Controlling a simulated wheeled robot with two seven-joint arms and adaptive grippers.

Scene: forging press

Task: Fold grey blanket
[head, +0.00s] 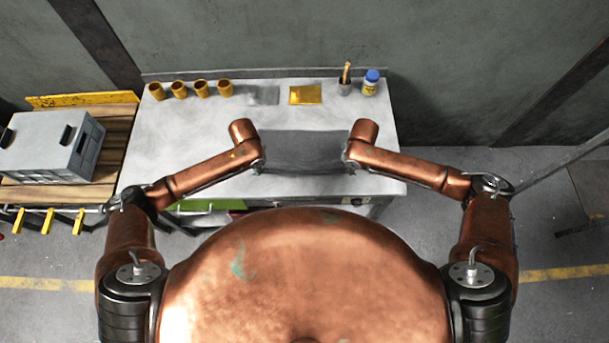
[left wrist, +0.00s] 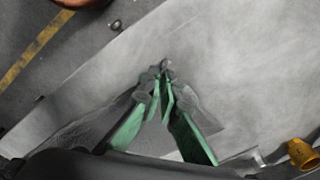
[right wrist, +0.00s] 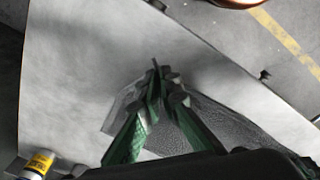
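The grey blanket (head: 305,148) lies on the light table between my two grippers in the head view. Its near edge runs from one gripper to the other. My left gripper (head: 259,165) is at the blanket's near left corner. In the left wrist view its green fingers (left wrist: 163,72) come together on the blanket (left wrist: 95,125). My right gripper (head: 349,160) is at the near right corner. In the right wrist view its fingers (right wrist: 158,72) are together on the blanket (right wrist: 225,125). The fingertips partly hide the pinched cloth.
A grey crate (head: 50,145) is on the wooden pallet at left. Tabletop right of the blanket is clear.

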